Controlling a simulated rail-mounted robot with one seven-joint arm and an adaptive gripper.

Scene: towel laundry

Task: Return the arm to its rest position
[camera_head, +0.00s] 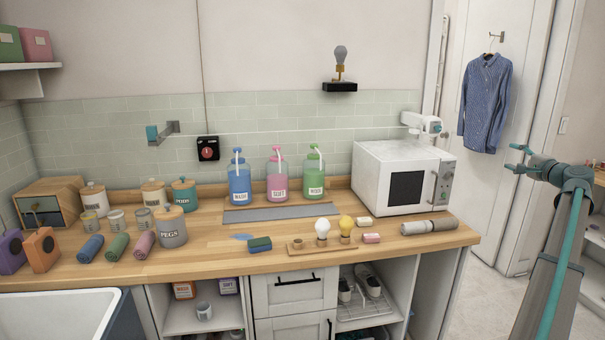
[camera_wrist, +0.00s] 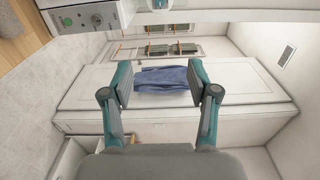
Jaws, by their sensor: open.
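My gripper (camera_head: 524,158) is at the right in the head view, raised in front of the door area, to the right of the counter and apart from everything. In the wrist view its two teal-tipped fingers (camera_wrist: 160,84) stand wide apart with nothing between them. Beyond the fingers, at a distance, a blue shirt (camera_wrist: 162,79) shows on the white door. The same blue striped shirt (camera_head: 484,103) hangs from a hook in the head view. My arm stands upright at the right edge of the head view.
The wooden counter (camera_head: 215,262) holds a white microwave (camera_head: 398,176) at its right end, nearest my gripper. Blue, pink and green pump bottles (camera_head: 277,176), jars, rolled towels and bulbs stand further left. A sink (camera_head: 60,315) is at the lower left. The floor right of the counter is clear.

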